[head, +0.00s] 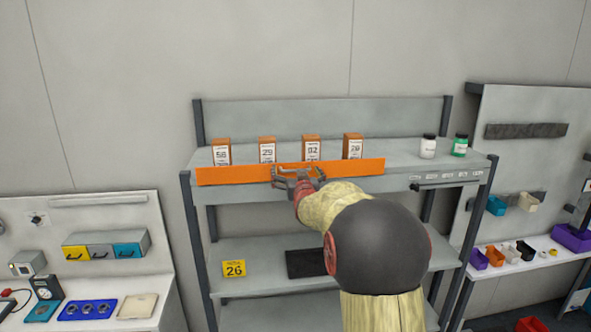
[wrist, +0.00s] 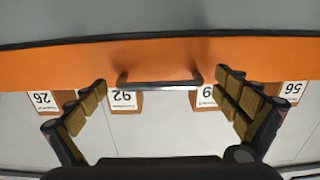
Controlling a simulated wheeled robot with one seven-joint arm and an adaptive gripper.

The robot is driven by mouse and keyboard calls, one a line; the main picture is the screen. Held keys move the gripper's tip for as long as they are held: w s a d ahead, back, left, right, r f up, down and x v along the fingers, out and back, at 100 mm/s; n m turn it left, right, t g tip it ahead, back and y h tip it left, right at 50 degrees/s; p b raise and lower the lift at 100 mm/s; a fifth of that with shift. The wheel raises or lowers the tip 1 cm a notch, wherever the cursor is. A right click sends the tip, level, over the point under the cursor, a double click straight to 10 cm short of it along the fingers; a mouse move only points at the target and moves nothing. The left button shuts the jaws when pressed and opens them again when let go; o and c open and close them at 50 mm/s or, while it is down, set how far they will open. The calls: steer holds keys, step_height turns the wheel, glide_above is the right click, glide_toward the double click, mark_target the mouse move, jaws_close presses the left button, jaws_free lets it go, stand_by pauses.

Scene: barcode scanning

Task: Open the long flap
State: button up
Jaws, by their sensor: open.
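The long orange flap (head: 232,175) runs along the front edge of the top shelf and hides the lower parts of the boxes behind it. In the wrist view, the flap (wrist: 60,62) spans the picture as an orange band. Its dark bar handle (wrist: 160,86) lies between my fingers. My gripper (head: 298,178) is at the middle of the flap in the head view. In the wrist view, my gripper (wrist: 168,98) is open, one finger on each side of the handle. Contact cannot be told.
Several orange boxes with number labels, one at the left (head: 221,151), stand behind the flap. A white jar (head: 428,147) and a green jar (head: 460,147) stand to the right. A yellow sign (head: 234,269) and a black mat (head: 304,264) are on the shelf below.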

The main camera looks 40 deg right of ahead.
steer(key=shift+c, duration=0.8)
steer(key=c, duration=0.9)
steer(key=shift+c, duration=0.2)
steer(key=shift+f+b, duration=0.25)
steer(key=shift+b, duration=0.65)
